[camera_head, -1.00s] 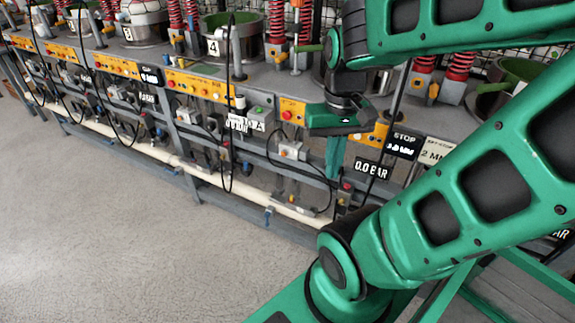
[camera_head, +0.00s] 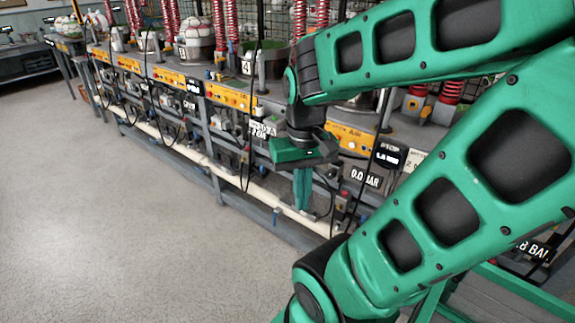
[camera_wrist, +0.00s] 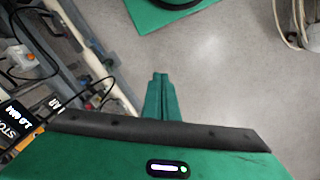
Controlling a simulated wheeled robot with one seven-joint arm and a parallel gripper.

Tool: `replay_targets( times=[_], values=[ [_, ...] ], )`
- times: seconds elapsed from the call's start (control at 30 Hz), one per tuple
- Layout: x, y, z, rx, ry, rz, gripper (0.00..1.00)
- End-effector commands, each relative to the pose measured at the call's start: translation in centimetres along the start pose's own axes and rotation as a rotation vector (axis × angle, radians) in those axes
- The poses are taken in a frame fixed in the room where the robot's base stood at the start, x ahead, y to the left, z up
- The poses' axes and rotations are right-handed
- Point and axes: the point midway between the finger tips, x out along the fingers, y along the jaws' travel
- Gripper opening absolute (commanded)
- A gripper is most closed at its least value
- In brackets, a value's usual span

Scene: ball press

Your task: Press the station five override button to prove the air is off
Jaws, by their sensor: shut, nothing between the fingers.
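My gripper (camera_head: 302,207) is shut and empty, pointing down in front of the bench, apart from the panels. In the wrist view its green fingers (camera_wrist: 160,78) are together over bare floor. A yellow-orange panel (camera_head: 352,138), right of the one below the number 4 plate (camera_head: 247,67), is partly hidden by my gripper and arm. No number five shows, and I cannot tell which button is the override. In the wrist view, a small grey box (camera_wrist: 22,63) with an orange-red button stands at the left, apart from the fingers.
A 0.0 BAR display (camera_head: 366,178) hangs right of my gripper. Black hoses loop before the bench, and a pale pipe (camera_head: 195,157) runs low along it. The floor (camera_head: 120,230) at the left is clear. A stop sign (camera_wrist: 14,128) shows in the wrist view.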

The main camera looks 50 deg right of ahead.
Motion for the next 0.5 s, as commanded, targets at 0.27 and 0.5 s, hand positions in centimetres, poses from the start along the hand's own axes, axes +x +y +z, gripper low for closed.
replay_targets(
  times=[0.27, 0.5],
  values=[
    [0.1, 0.4, -1.4, -0.007, 0.053, -0.004, 0.00],
    [2.8, -1.7, -11.5, -0.043, 0.235, -0.019, 0.00]
  ],
)
